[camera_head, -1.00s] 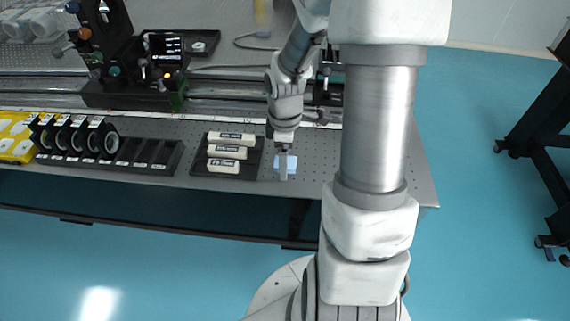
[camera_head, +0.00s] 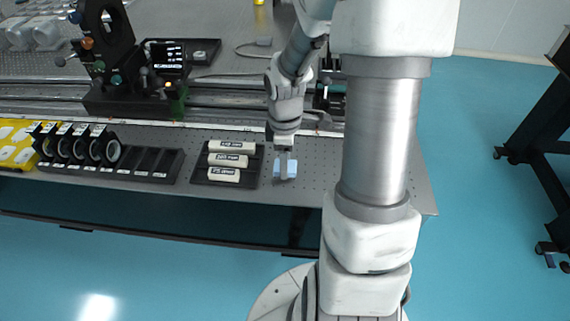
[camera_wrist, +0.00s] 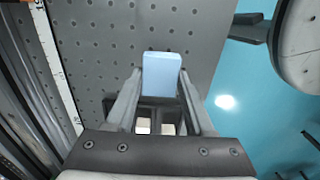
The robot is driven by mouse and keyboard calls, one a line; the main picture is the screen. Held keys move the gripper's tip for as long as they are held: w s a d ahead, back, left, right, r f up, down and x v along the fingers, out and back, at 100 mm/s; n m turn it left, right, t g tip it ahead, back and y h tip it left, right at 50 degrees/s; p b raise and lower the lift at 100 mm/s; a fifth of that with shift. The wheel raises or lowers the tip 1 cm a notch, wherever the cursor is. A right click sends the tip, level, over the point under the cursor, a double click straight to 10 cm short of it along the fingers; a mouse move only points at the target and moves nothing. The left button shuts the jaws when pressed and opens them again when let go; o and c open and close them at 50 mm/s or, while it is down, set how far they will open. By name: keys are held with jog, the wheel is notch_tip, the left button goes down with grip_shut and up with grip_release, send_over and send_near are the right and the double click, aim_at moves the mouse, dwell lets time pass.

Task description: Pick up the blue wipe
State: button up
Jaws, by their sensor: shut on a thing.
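The blue wipe (camera_head: 291,168) is a small light-blue block near the front edge of the perforated optical table (camera_head: 318,180). It also shows in the wrist view (camera_wrist: 161,74), upright between the two fingers. My gripper (camera_head: 285,170) is shut on the wipe, with a finger on each side of it. In the head view the near finger covers the middle of the wipe. I cannot tell whether the wipe touches the table or is slightly above it.
A black tray with labelled white bottles (camera_head: 227,160) stands just left of my gripper. A black rack of round optics (camera_head: 90,148) and a yellow case (camera_head: 16,153) lie farther left. Rails with a dark mount (camera_head: 120,75) run behind. The table's front right corner is bare.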

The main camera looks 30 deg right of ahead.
jog(key=r, duration=0.2)
jog(key=s+r+p, duration=0.1)
jog(key=shift+d+r, duration=0.15)
jog(key=shift+d, duration=0.2)
jog(key=s+d+r+p, duration=0.2)
jog(key=s+d+r, duration=0.3)
jog(key=s, duration=0.3)
jog(key=shift+s+d+r+p, duration=0.3)
jog(key=shift+s+d+r, duration=0.05)
jog(key=shift+d+r, duration=0.1)
jog(key=o, duration=0.6)
jog(key=c, duration=0.4)
jog(key=shift+w+a, duration=0.1)
jog(key=shift+c, duration=0.5)
